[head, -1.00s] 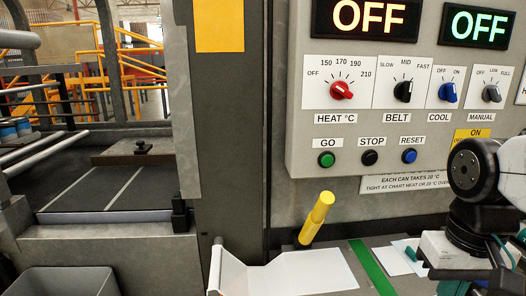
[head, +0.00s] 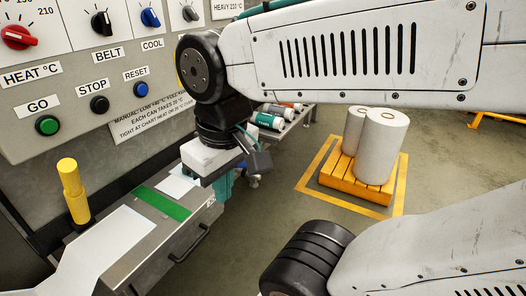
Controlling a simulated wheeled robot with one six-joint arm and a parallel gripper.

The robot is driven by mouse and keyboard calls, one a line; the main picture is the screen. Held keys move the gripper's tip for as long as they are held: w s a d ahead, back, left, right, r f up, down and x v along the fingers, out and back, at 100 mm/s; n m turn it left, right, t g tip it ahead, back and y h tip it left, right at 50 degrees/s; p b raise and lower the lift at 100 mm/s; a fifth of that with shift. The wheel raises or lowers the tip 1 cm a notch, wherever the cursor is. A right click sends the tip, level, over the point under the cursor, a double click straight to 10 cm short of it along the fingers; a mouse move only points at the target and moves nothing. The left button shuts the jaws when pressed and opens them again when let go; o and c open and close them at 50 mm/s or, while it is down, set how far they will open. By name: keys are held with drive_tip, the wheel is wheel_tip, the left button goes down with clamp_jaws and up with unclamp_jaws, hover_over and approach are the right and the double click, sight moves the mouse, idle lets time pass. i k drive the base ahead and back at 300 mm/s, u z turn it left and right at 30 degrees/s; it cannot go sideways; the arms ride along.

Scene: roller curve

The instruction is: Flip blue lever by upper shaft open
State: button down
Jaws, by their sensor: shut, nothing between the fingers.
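I see no blue lever and no upper shaft in the head view. The only blue controls showing are a knob (head: 151,17) above the COOL label and a round RESET button (head: 141,89) on the grey control panel (head: 70,110). My gripper (head: 223,192) hangs below my wrist over the right end of the bench, in front of the panel. It is shut and empty, with its teal fingers partly hidden by its own body. It is apart from the panel.
A yellow-handled post (head: 73,190) stands on the bench near a white sheet (head: 112,240) and a green strip (head: 160,202). White rolls (head: 380,147) stand on an orange pallet (head: 350,182) on the floor. Bottles (head: 268,121) lie on a table behind my gripper. Open floor lies around the pallet.

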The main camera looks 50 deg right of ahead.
sight(242, 165)
drive_tip(key=z, duration=0.85)
drive_tip(key=k, duration=1.15)
drive_tip(key=z, duration=1.15)
drive_tip(key=i, duration=1.55)
drive_tip(key=u, duration=1.3)
drive_tip(key=i, duration=0.8)
drive_tip(key=u, duration=0.9)
